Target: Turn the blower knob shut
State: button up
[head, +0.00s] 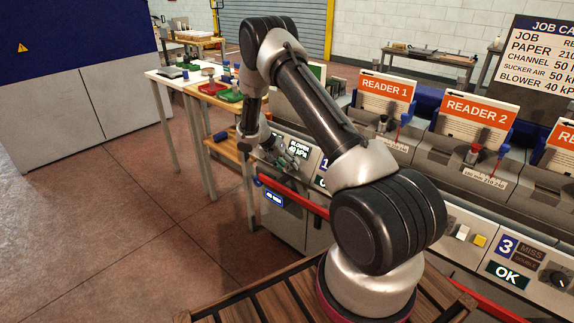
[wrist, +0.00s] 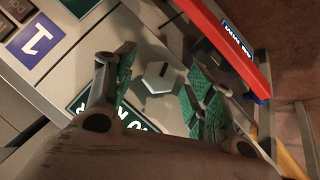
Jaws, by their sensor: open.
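The blower knob (wrist: 160,80) is a pale grey hexagonal knob with a short dark mark on its face, on the light machine panel in the wrist view. My gripper (wrist: 162,68) is open, with a green-padded finger on each side of the knob. The knob appears in the gap between the fingers, with no clear contact on either side; how deep the fingers reach is hard to tell. In the head view my gripper (head: 284,156) is at the panel by the blower readout (head: 298,149), which shows 40 kPa. The knob cannot be made out there.
A red rail (head: 290,197) runs along the panel's front edge, and also shows in the wrist view (wrist: 228,45). A blue number 1 plate (wrist: 37,40) sits left of the knob. A table with green and red trays (head: 228,95) stands behind my arm. The floor at left is clear.

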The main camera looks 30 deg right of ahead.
jog(key=c, duration=1)
